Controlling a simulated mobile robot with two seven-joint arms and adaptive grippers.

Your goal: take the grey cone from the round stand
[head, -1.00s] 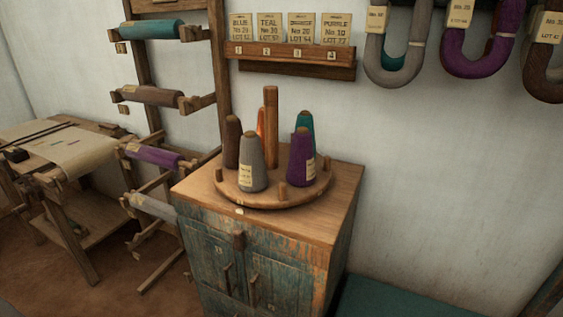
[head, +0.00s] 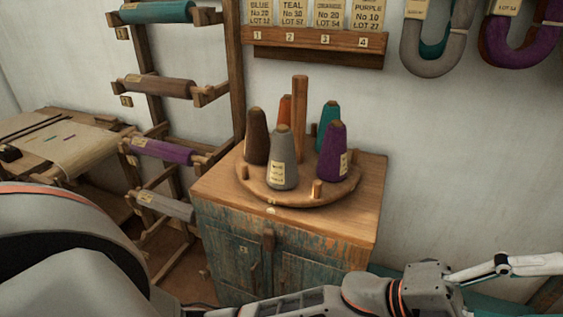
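The grey cone (head: 282,165) stands upright at the front of the round wooden stand (head: 300,198), its pale label facing me. A brown cone (head: 257,138) is left of it, a purple cone (head: 334,152) right, and an orange cone (head: 285,109) and a teal cone (head: 328,124) behind. My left arm comes in from the left along the bottom edge. Its gripper (head: 535,264) is at the lower right, pointing right, well apart from the grey cone. I see one finger clearly; its opening cannot be judged. My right gripper is not in view.
The stand has a tall central post (head: 300,110) and short pegs, and sits on a worn blue cabinet (head: 223,190). A card rack (head: 300,42) and yarn hanks (head: 437,60) are on the wall. A roller rack (head: 140,60) stands left.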

